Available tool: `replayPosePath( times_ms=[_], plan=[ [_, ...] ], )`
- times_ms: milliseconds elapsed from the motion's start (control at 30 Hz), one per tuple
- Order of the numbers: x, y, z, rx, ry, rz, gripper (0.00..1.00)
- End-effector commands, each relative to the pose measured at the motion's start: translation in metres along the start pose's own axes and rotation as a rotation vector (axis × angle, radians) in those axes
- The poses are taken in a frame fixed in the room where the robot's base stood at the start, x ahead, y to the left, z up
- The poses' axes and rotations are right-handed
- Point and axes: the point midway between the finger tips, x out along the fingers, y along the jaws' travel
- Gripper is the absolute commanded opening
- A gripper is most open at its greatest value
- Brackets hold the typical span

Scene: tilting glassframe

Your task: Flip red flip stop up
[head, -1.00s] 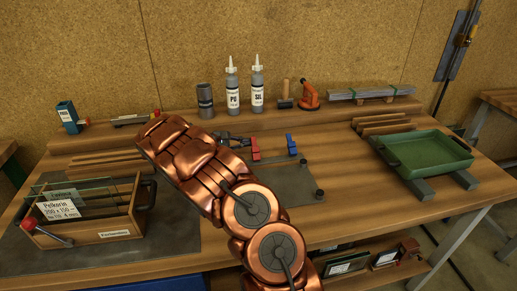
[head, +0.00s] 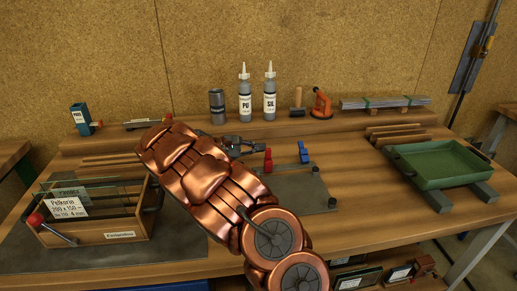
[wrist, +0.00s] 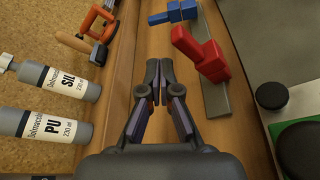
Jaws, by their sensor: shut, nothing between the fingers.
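The red flip stop (head: 268,160) is on a grey metal strip at the back edge of the dark mat. In the wrist view the red flip stop (wrist: 202,54) is right of my fingertips, with its narrow arm sticking out from the block, angled toward upper left. My gripper (wrist: 157,82) has its fingers together and empty, with a visible gap to the red stop. In the head view my gripper (head: 257,148) is just behind and left of the red stop, and my copper arm hides part of the mat. The blue flip stop (head: 303,153) is to the right.
Bottles marked PU (head: 245,96) and SIL (head: 269,95) stand on the rear shelf, with an orange-handled tool (head: 321,104) beside them. A wooden glass box (head: 105,226) is at left, a green tray (head: 446,166) at right. A dark round knob (wrist: 300,148) shows near the mat.

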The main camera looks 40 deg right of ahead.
Motion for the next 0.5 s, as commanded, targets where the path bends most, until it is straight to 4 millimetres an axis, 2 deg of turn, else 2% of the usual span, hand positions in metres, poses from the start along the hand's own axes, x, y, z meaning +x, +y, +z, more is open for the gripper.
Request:
replayPosePath(
  times_ms=[167,500],
  plan=[
    [-0.018,0.001,-0.001,0.0,0.003,0.003,0.0],
    [-0.083,0.0,-0.002,-0.001,0.004,0.003,0.0]
  ],
)
